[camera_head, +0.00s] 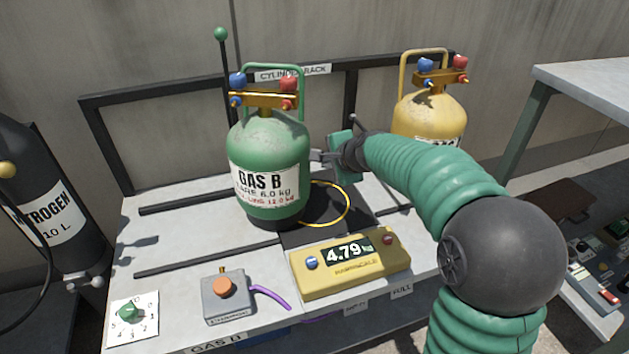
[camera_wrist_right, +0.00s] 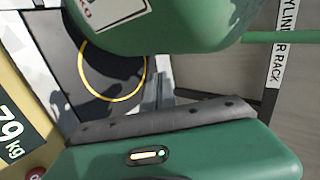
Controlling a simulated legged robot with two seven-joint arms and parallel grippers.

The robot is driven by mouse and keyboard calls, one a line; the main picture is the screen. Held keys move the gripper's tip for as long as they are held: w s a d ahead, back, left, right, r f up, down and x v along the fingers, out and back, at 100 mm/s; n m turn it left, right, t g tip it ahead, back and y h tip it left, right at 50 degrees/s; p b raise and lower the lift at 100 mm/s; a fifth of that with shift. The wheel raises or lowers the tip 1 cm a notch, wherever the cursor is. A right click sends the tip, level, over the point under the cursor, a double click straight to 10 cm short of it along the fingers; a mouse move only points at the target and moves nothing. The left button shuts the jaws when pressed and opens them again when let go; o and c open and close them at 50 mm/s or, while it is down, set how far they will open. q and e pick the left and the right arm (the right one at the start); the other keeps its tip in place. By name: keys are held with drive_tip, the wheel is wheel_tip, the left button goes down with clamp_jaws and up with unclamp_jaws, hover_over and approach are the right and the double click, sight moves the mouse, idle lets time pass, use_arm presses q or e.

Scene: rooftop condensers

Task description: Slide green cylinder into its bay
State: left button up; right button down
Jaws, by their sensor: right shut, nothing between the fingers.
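The green gas cylinder (camera_head: 268,160), labelled GAS B, stands upright on the rack's bench. Its base is left of the yellow ring (camera_head: 347,203) on the dark scale pad (camera_head: 325,232), overlapping the pad's left part. The bay with two dark rails (camera_head: 185,206) lies left of the cylinder. My right gripper (camera_head: 318,157) is shut and empty at the cylinder's right side; I cannot tell if it touches. In the right wrist view the green cylinder's lower body (camera_wrist_right: 165,22) is just beyond the fingers (camera_wrist_right: 165,90). My left gripper is not in view.
The yellow scale display (camera_head: 350,265) reads 4.79. A grey box with an orange button (camera_head: 226,294) and a dial plate (camera_head: 133,318) are at the front left. A yellow cylinder (camera_head: 430,115) stands behind my right arm. A black nitrogen cylinder (camera_head: 45,200) stands left.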

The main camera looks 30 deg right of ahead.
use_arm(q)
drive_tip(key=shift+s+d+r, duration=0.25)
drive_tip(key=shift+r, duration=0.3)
use_arm(e)
drive_tip(key=a+x, duration=0.1)
drive_tip(key=x, duration=1)
drive_tip(key=shift+a+f, duration=0.25)
drive_tip(key=shift+f, duration=0.05)
drive_tip(key=shift+w, duration=0.1)
